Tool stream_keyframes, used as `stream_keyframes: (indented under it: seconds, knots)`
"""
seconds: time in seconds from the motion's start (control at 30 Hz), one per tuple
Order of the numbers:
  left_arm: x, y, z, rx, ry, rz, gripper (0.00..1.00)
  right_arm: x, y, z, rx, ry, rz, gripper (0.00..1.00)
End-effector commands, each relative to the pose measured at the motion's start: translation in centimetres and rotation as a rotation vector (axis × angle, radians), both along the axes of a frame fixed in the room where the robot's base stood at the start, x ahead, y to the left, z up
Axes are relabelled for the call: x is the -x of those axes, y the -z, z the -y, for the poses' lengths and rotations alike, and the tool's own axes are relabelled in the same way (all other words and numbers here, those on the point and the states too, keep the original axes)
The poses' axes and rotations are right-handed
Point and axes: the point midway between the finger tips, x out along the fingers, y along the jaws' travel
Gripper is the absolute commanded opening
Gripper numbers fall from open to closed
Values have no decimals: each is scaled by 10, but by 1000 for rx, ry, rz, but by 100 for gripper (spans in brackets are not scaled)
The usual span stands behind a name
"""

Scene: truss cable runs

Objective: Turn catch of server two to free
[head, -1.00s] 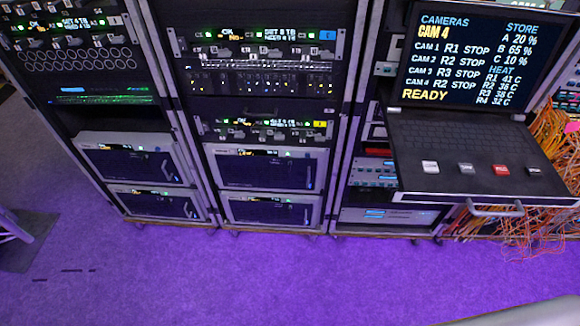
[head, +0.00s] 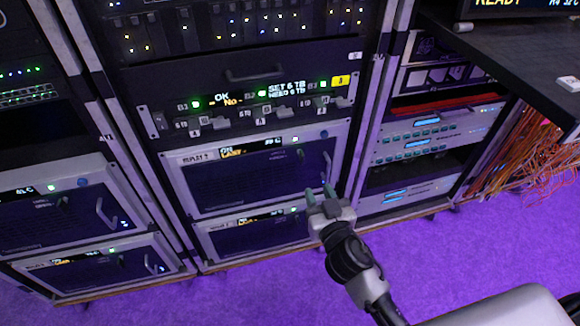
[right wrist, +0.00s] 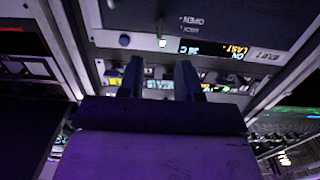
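The server whose label seems to read REPLAY 2 (head: 240,185) is the upper of two grey-framed units in the middle rack. Its front has a lit display, a green light, a round blue knob (head: 323,134) and an upright handle (head: 328,166) at the right. In the right wrist view the server front (right wrist: 210,18) is upside down, with OPEN lettering and the blue knob (right wrist: 124,40). My right gripper (head: 319,193) is open and empty, in front of the server's lower right. My left gripper is not in view.
A similar server (head: 260,236) sits directly below, partly hidden by my right gripper. A drive row with small levers (head: 250,110) is above. A black console shelf (head: 510,65) juts out at upper right, with orange cables (head: 525,155) under it. Purple floor (head: 480,240) is clear in front.

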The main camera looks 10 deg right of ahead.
Motion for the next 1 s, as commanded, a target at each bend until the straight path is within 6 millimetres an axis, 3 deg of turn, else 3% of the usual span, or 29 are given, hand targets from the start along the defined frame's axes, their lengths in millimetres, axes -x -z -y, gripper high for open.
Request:
stream_keyframes:
  seconds: [0.23,0.7,1.0]
  knots:
    - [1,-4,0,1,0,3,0,-15,-10,-1,-9,0,36,34]
    - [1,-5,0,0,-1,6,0,-95,-9,-4,-8,0,34,34]
    - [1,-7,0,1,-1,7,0,-108,-8,-4,-10,1,32,34]
